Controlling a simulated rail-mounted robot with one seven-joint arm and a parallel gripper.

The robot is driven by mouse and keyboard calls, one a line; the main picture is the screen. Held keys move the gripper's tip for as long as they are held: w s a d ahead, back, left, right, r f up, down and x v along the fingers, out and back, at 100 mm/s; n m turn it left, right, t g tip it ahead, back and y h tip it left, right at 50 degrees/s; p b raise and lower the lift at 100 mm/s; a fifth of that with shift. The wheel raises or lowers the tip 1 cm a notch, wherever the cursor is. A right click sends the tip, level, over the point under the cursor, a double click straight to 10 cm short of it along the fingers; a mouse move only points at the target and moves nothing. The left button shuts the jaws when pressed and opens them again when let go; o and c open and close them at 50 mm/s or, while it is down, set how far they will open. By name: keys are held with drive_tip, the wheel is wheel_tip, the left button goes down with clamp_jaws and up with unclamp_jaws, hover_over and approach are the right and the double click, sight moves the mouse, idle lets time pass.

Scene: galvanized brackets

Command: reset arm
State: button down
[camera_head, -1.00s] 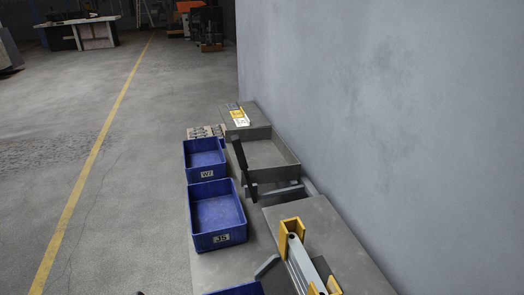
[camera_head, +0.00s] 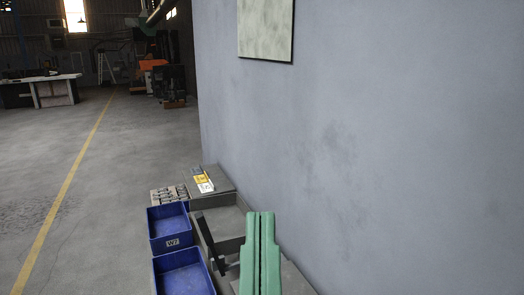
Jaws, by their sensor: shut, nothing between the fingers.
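Left of my gripper are a blue bin (camera_head: 171,243) labelled W7 and a second blue bin (camera_head: 183,283), cut off below. A dark upright bar (camera_head: 205,238) stands by the grey tray (camera_head: 230,202). Small metal parts (camera_head: 168,195) lie behind.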

wheel_tip(320, 180, up, 39)
drive_tip(key=s+p, duration=0.1)
drive_tip(key=p, duration=3.6)
drive_tip(key=shift+p, duration=0.35)
